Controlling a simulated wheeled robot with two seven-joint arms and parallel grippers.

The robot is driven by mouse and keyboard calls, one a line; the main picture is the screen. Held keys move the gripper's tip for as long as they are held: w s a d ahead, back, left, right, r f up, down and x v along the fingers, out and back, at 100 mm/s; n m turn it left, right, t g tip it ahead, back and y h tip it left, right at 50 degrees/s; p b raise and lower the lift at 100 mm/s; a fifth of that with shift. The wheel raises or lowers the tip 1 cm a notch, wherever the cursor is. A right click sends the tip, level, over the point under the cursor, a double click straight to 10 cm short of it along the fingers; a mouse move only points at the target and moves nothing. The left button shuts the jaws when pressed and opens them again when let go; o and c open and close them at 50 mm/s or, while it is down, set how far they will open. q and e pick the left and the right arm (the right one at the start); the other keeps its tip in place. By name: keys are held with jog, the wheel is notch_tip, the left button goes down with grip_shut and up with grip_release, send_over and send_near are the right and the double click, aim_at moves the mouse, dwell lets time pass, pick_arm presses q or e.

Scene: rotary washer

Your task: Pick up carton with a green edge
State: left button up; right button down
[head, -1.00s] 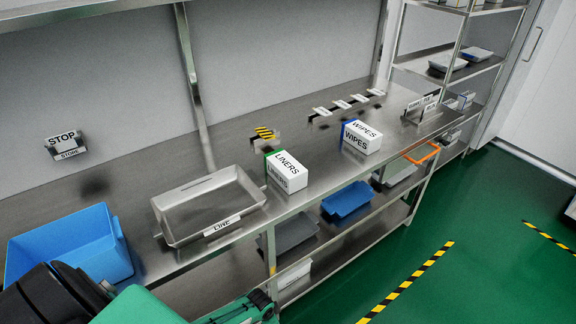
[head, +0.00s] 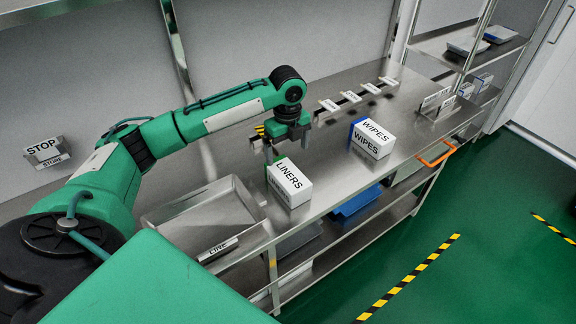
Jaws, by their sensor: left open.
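The carton with a green edge (head: 291,186) is a white box marked LINERS. It stands on the steel bench near the front, right of the grey tray. Its green edge is at its left back side. My left gripper (head: 286,150) is open, pointing down just above and behind the carton. One finger shows at the carton's left back corner and the other behind its top; whether they touch it I cannot tell. My right gripper is not in view.
A white WIPES carton (head: 372,140) with a blue edge stands to the right. A grey tray (head: 208,243) with a LINE label lies to the left. Small label holders (head: 349,96) line the bench's back. An orange handle (head: 437,153) sticks out at the bench's right end.

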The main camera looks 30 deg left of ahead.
aim_at(287, 173)
pick_arm(q)
jog(key=shift+s+f+p, duration=0.2)
jog(key=shift+f+p, duration=0.3)
jog(key=shift+f, duration=0.65)
notch_tip(287, 173, down, 3)
jog(key=shift+f+p, duration=0.1)
jog(key=shift+p, duration=0.2)
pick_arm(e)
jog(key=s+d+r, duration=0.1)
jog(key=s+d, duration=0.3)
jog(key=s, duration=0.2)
pick_arm(q)
notch_tip(287, 173, down, 3)
jog(key=shift+w+r+p, duration=0.1)
jog(key=shift+w+p, duration=0.05)
jog(key=shift+p, duration=0.45)
notch_tip(287, 173, down, 4)
jog(key=shift+r+p, duration=0.15)
jog(key=shift+p, duration=0.55)
jog(key=shift+f, duration=0.4)
jog(key=c, duration=1.2)
jog(key=shift+c, duration=0.2)
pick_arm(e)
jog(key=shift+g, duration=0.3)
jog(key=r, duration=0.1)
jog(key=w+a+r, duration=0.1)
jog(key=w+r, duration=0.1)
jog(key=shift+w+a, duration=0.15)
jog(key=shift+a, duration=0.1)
